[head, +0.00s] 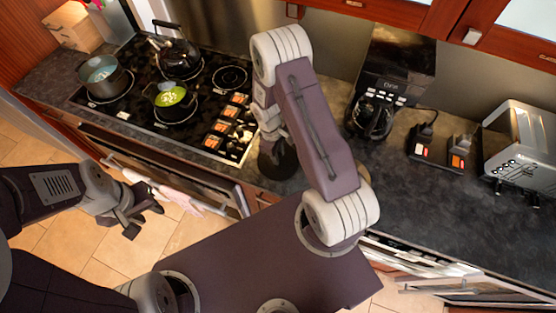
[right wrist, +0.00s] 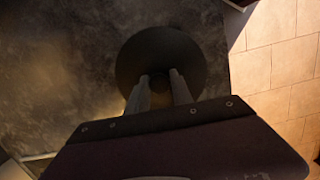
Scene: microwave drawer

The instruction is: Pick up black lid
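The black lid (right wrist: 160,50) is a dark round disc at the edge of the dark counter in the right wrist view. In the head view the lid (head: 272,167) is partly covered by my right arm. My right gripper (right wrist: 160,80) is right at the lid. Its two fingers overlap the disc with a gap between them, and whether they clasp the lid's knob cannot be made out. My left gripper (head: 145,217) is open and empty, held above the floor in front of the stove drawer.
The stove (head: 130,85) holds a grey pot (head: 104,78), a green-filled pot (head: 172,101) and a kettle (head: 174,53). A coffee maker (head: 372,110) and a toaster (head: 520,150) stand to the right. A pinkish cloth (head: 180,197) hangs at the oven front.

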